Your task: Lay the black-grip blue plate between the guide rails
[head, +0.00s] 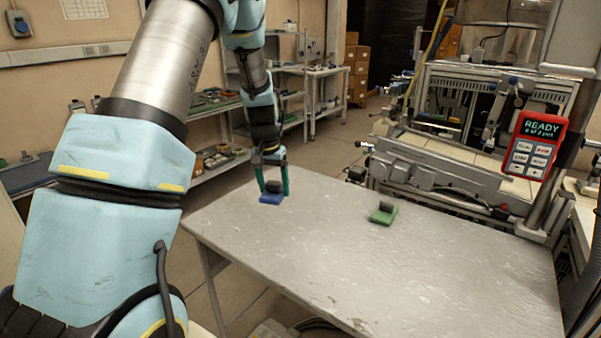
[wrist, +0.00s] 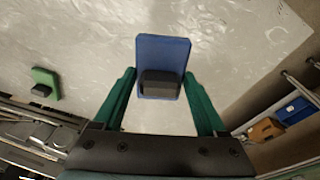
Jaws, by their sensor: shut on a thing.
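The blue plate (head: 271,198) with a black grip block (head: 273,186) is at the far left end of the grey table. My gripper (head: 275,188) points down over it and is shut on it. In the wrist view the blue plate (wrist: 163,52) and its black grip (wrist: 160,85) lie between the two green fingers of my gripper (wrist: 160,76). I cannot tell whether the plate touches the table. A green plate (head: 383,214) with a dark grip lies on the table to the right; it also shows in the wrist view (wrist: 45,78). I cannot make out the guide rails for certain.
The grey table (head: 330,270) is mostly bare. A large machine (head: 460,160) stands behind its right side, with a red panel (head: 535,144) reading READY. Shelves (head: 310,95) stand at the back. A blue bin (wrist: 297,110) shows beyond the table edge.

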